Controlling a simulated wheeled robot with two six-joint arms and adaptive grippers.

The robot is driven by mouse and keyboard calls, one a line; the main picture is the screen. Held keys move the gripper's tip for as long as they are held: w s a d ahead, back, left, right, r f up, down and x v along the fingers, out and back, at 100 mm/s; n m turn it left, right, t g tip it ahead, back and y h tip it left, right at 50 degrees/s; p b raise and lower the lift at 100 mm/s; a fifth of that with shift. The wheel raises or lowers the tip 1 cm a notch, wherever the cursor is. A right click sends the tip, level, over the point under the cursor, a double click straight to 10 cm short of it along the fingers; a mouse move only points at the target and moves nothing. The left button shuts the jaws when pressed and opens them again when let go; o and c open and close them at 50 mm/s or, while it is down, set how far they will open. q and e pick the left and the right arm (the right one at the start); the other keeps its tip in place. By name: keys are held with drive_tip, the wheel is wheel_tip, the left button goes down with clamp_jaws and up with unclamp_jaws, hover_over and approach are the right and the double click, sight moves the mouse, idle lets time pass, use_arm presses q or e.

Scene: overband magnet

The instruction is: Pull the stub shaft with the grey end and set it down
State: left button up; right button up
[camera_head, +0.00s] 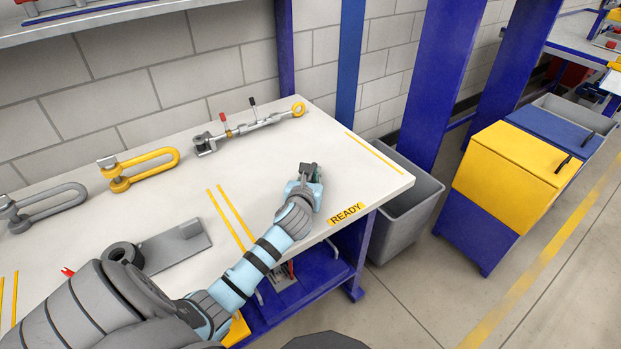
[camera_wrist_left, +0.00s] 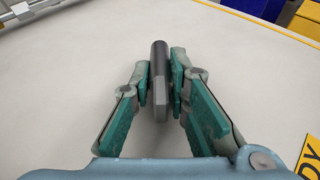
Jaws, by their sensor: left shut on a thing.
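My left gripper (camera_head: 308,178) is over the right part of the white bench (camera_head: 330,150), near the yellow READY label (camera_head: 347,214). In the left wrist view its green-padded fingers (camera_wrist_left: 161,85) are closed on both sides of the stub shaft (camera_wrist_left: 160,55). The shaft has a dark body and a paler grey end toward the camera. I cannot tell whether it touches the bench top. In the head view the shaft is small and mostly hidden by the gripper. My right gripper is not in view.
A grey plate with a dark ring (camera_head: 160,252) lies left of two yellow lines. A grey shackle (camera_head: 45,207), a yellow shackle (camera_head: 140,168) and a turnbuckle (camera_head: 250,127) lie along the back. A grey bin (camera_head: 408,215) stands beyond the bench's right edge.

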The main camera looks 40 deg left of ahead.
use_arm(q)
drive_tip(key=shift+f, duration=0.15)
drive_tip(key=shift+s+f, duration=0.1)
drive_tip(key=shift+s, duration=0.05)
drive_tip(key=shift+f+b, duration=0.15)
drive_tip(key=shift+b, duration=0.15)
drive_tip(key=shift+b, duration=0.3)
drive_tip(key=o, duration=0.7)
drive_tip(key=shift+s, duration=0.1)
drive_tip(key=shift+f, duration=0.1)
drive_tip(key=shift+d, duration=0.1)
drive_tip(key=shift+t, duration=0.3)
drive_tip(key=v, duration=1.2)
drive_tip(key=shift+d+r, duration=0.1)
drive_tip(key=shift+r, duration=0.2)
